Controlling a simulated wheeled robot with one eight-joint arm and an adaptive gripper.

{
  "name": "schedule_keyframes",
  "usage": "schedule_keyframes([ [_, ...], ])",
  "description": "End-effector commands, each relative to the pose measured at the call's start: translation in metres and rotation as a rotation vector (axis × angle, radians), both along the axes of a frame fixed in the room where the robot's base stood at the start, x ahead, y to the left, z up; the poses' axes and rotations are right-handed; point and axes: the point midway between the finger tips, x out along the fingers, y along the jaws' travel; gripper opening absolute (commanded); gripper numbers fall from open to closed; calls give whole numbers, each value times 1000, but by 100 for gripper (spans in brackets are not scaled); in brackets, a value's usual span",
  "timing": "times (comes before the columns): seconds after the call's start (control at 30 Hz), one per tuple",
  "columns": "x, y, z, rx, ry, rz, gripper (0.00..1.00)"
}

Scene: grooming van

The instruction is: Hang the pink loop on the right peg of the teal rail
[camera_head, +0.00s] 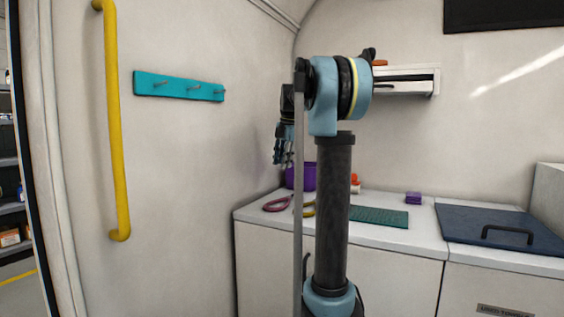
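The pink loop (277,204) lies on the left end of the white counter. The teal rail (177,88) is fixed to the left wall and has three small pegs; its right peg (219,91) looks bare. My gripper (279,157) points down above the counter's left end, higher than the pink loop and apart from it. It is small and dark here, and I cannot tell how far its fingers are apart. I see nothing hanging from it.
A yellow loop (309,209) lies beside the pink one, partly behind my arm. A purple container (308,177) stands behind them. A green mat (380,216) and purple block (413,198) lie farther right. A yellow grab bar (117,130) stands left of the rail.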

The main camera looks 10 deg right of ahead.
Motion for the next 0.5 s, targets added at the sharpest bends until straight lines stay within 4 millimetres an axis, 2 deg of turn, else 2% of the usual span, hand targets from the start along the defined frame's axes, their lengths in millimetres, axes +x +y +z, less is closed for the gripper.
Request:
schedule_keyframes([
  [0.13,-1,-1,6,0,0,0,34],
  [0.33,-7,0,5,3,2,-21,34],
  [0.43,-25,0,-1,11,9,-97,34],
  [0.5,-45,1,-9,22,17,-184,34],
])
